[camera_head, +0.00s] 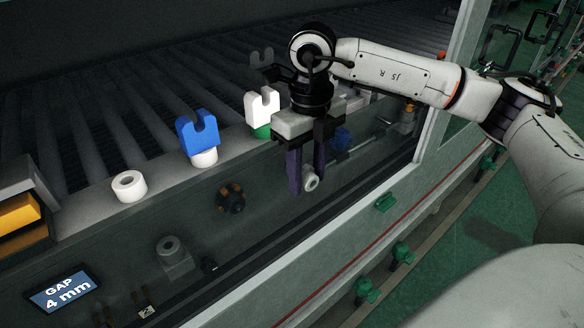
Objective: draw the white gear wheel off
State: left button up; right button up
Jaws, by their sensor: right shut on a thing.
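My right gripper (308,184) points down over the dark recessed panel in front of the rollers. Its dark fingers are shut on a small white round piece with a hole, which I take as the white gear wheel (311,182). Only part of it shows between the fingertips; I cannot make out teeth, nor whether it still sits on a shaft. My left gripper is not in view.
On the ledge stand a white ring (129,187), a blue forked piece (198,134) and a white forked piece (262,106). A dark knob (231,198) and a grey socket (174,256) are on the panel. A display (64,288) reads "GAP 4 mm".

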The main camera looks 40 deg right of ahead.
jog(key=shift+s+d+b, duration=0.2)
jog(key=shift+s+b, duration=0.1)
jog(key=shift+s, duration=1.8)
